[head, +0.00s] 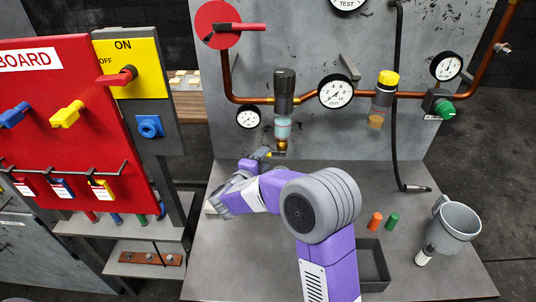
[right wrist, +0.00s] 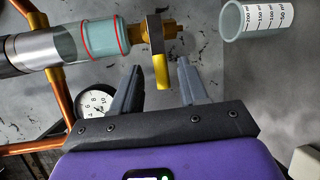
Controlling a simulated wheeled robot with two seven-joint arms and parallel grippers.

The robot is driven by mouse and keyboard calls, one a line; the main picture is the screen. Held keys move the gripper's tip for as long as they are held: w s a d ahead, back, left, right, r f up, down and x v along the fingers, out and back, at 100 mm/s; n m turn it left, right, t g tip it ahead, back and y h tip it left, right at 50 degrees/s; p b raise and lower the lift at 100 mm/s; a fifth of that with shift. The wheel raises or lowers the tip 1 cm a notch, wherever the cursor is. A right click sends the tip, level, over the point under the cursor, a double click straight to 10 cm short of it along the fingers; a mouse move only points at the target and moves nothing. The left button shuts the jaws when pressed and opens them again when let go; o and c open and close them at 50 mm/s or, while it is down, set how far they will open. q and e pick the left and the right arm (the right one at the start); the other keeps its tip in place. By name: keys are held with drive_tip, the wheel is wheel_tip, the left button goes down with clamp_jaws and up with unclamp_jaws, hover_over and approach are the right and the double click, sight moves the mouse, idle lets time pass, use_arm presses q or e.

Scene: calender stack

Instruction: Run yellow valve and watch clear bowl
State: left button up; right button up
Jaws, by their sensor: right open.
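The clear bowl (head: 282,128) hangs under a dark filter body on the copper pipe, with pale blue liquid showing in it. In the right wrist view the bowl (right wrist: 102,38) has red bands and a brass fitting at its end. The yellow valve (right wrist: 162,72) is a short lever on that fitting. My right gripper (right wrist: 159,84) is open, its fingertips either side of the lever's free end; I cannot tell whether they touch it. In the head view my right gripper (head: 250,165) is small and partly hidden, just below the bowl. My left gripper is not in view.
A clear measuring cup with markings (right wrist: 262,18) is near the valve in the wrist view. On the bench are a black tray (head: 374,268), orange and green plugs, and a grey mug (head: 455,222). A red board (head: 70,130) stands at left. A black hose hangs right of the bowl.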

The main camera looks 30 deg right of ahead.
drive_tip(key=x, duration=0.5)
drive_tip(key=shift+w+d+f, duration=0.1)
drive_tip(key=shift+w, duration=0.05)
clamp_jaws()
